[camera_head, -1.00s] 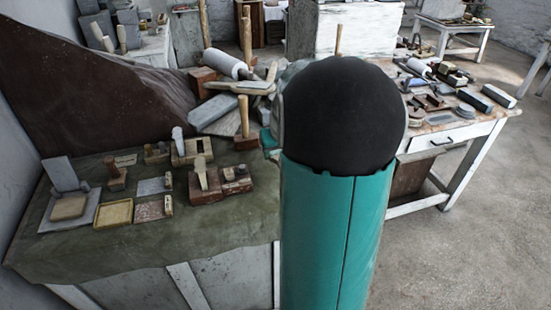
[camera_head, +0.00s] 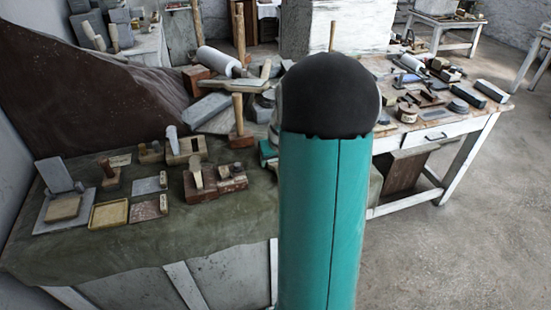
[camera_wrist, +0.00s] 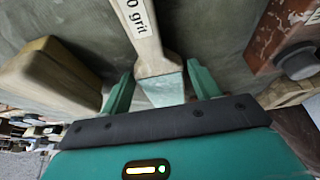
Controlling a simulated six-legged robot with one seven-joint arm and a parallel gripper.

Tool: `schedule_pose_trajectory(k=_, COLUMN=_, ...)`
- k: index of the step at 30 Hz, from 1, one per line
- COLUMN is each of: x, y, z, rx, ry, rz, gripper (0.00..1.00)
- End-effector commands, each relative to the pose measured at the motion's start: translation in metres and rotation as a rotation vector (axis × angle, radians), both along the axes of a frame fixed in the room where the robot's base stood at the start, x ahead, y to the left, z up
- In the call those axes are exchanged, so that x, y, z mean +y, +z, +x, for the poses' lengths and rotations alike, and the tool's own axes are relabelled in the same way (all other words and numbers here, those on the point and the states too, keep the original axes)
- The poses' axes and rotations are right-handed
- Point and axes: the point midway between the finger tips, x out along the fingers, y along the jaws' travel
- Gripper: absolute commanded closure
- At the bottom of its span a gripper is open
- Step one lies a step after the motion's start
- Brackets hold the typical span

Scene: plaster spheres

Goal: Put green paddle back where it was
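A paddle (camera_wrist: 147,35) with a pale handle and a greenish flat end lies between the fingers of my gripper (camera_wrist: 160,80) in the wrist view. Its handle points away from the palm and carries a label of which "0 grit" shows. The two green fingers stand apart, one on each side of the greenish end. Narrow gaps seem to show there, but I cannot tell if they touch it. In the head view my arm covers most of my gripper; a green part of it (camera_head: 268,150) shows beside the mallet. I cannot make out the paddle there.
In the wrist view a tan block (camera_wrist: 50,75) is close on the left and a brown brick (camera_wrist: 285,35) on the right. The cloth-covered bench (camera_head: 150,240) holds several tools and blocks; its front strip is clear. A mallet (camera_head: 240,135) stands near my arm.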

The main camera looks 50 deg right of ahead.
Motion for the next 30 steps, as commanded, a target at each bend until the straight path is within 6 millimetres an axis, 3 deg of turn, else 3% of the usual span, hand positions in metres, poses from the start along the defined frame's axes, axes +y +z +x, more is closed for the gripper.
schedule_pose_trajectory(k=10, x=0.0, y=0.001, z=0.0, rx=0.0, ry=0.001, rz=0.0, gripper=0.28)
schedule_pose_trajectory(k=14, x=0.001, y=0.01, z=-0.002, rx=-0.002, ry=0.001, rz=-0.003, gripper=0.28)
schedule_pose_trajectory(k=30, x=0.02, y=0.104, z=-0.036, rx=-0.001, ry=0.001, rz=-0.002, gripper=0.28)
